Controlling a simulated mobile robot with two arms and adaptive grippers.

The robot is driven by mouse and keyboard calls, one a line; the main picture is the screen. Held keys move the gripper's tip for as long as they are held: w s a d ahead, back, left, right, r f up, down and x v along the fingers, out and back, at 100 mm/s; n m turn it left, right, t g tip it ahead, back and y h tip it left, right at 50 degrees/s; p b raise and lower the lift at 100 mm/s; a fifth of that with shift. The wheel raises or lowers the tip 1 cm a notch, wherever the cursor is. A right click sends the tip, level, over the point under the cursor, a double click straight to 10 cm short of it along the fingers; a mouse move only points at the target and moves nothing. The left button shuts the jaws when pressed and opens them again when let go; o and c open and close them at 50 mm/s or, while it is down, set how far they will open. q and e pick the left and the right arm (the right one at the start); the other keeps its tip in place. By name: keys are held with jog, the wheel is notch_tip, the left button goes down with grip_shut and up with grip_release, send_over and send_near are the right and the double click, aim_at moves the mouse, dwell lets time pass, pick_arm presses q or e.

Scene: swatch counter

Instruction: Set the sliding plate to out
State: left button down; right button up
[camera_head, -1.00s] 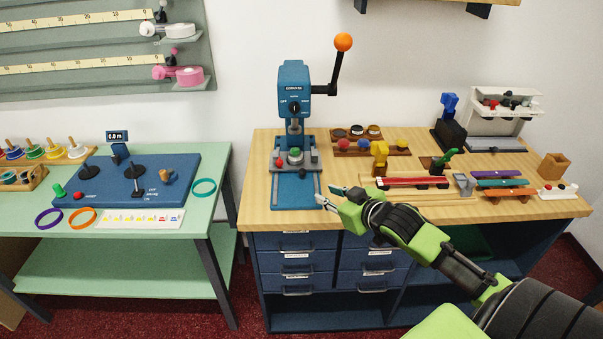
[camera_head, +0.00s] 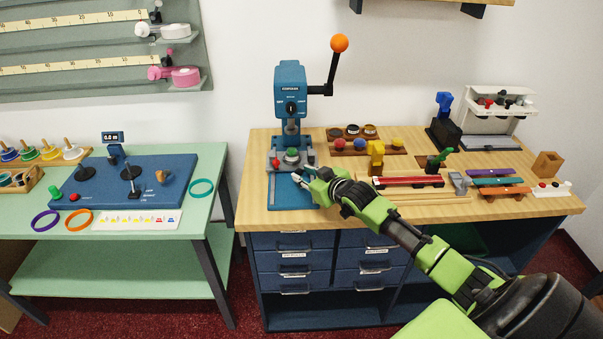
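The blue press (camera_head: 291,92) stands at the left of the wooden counter. Its grey sliding plate (camera_head: 273,155), with a red knob (camera_head: 275,163) and a green-topped piece (camera_head: 292,154) on it, sits at the back of the blue base (camera_head: 285,198), under the press head. The front of the base is bare. My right gripper (camera_head: 303,175) is over the right part of the base, just in front of the plate. Its fingers look apart with nothing between them. I cannot tell whether a fingertip touches the plate. My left gripper is not in view.
An orange-balled lever (camera_head: 340,43) rises at the press's right. A wooden block of dark round pieces (camera_head: 353,134), a yellow clamp (camera_head: 376,157) and a red bar (camera_head: 410,181) lie right of the press. A green table (camera_head: 211,162) stands to the left.

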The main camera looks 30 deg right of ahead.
jog(key=shift+x, duration=0.95)
